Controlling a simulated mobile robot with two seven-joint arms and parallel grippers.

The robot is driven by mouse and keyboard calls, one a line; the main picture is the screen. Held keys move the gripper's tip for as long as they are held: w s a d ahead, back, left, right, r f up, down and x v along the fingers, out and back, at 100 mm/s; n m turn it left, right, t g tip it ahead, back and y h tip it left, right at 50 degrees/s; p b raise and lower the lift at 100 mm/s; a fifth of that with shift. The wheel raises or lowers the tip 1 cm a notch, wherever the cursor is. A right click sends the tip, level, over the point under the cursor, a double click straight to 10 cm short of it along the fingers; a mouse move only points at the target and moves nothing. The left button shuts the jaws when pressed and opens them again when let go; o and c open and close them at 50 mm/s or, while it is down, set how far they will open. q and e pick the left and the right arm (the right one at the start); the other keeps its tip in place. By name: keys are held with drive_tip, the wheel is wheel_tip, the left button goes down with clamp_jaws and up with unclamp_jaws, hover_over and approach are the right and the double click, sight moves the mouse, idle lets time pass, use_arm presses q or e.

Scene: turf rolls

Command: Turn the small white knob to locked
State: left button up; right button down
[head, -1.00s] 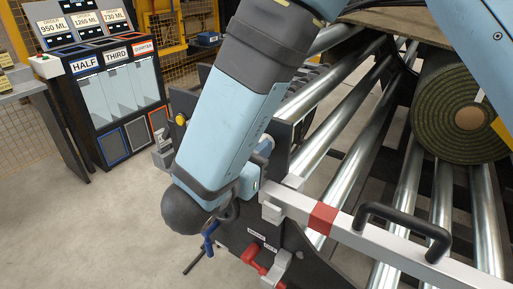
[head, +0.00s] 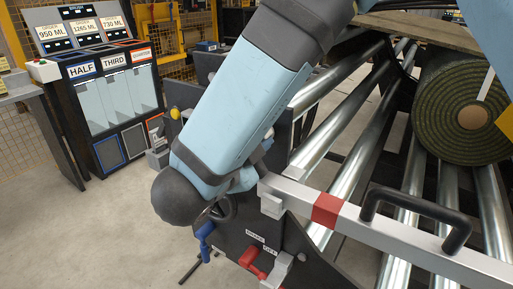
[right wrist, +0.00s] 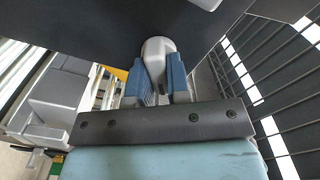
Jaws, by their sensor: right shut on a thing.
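In the right wrist view, my right gripper (right wrist: 158,70) has its two blue fingers closed around a small whitish, rounded knob (right wrist: 157,50). The knob's top stands out beyond the fingertips, between dark panels. No lock marking can be read there, so I cannot tell the knob's setting. In the head view a large light-blue arm link of mine crosses the middle, and neither gripper's fingers can be made out.
A black frame with steel rollers (head: 340,125) carries a green turf roll (head: 455,105). A white bar (head: 375,232) with a black handle crosses in front. A red lever (head: 255,262), a blue lever (head: 205,236) and a black handwheel (head: 222,207) are low on the frame. A bin console (head: 110,85) stands left.

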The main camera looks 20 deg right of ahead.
drive_tip(key=m+b, duration=0.4)
drive_tip(key=shift+f, duration=0.35)
use_arm(q)
wheel_tip(320, 180, down, 6)
drive_tip(key=w+m+g+b, duration=0.1)
drive_tip(key=m+b, duration=0.1)
drive_tip(key=shift+w+a+m+g+b, duration=0.3)
drive_tip(key=shift+w+b, duration=0.05)
drive_tip(key=shift+b, duration=0.05)
use_arm(e)
drive_tip(key=shift+r+m, duration=0.1)
drive_tip(key=shift+m, duration=1.4)
drive_tip(key=c, duration=1.1)
unclamp_jaws()
drive_tip(key=shift+r, duration=0.1)
